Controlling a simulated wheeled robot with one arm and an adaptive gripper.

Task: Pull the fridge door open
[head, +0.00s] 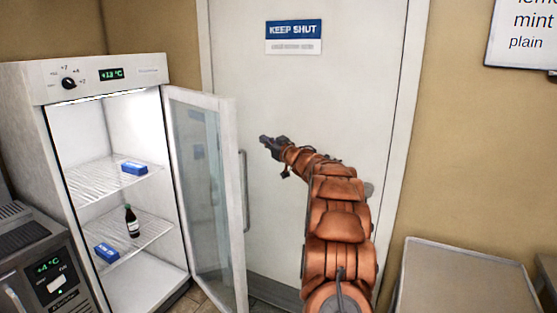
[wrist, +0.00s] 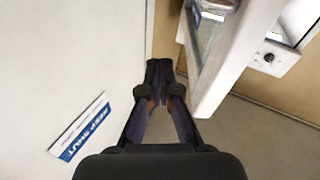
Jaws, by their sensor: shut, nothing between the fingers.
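The white fridge (head: 107,78) stands at the left in the head view, and its interior is lit. Its glass door (head: 206,190) stands swung wide open to the right. The door's bar handle (head: 244,190) is on the side facing the room door. My gripper (head: 264,139) is to the right of the door's free edge, near the handle's upper end and apart from it. In the wrist view my gripper (wrist: 159,66) is shut and empty, with the fridge door (wrist: 222,75) to its right.
Inside the fridge are a dark bottle (head: 132,221) and two blue boxes (head: 134,168) on wire shelves. A closed white room door (head: 330,100) with a "KEEP SHUT" sign (head: 294,36) is behind my arm. A grey unit (head: 45,262) stands lower left, and a pale tabletop (head: 460,275) lower right.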

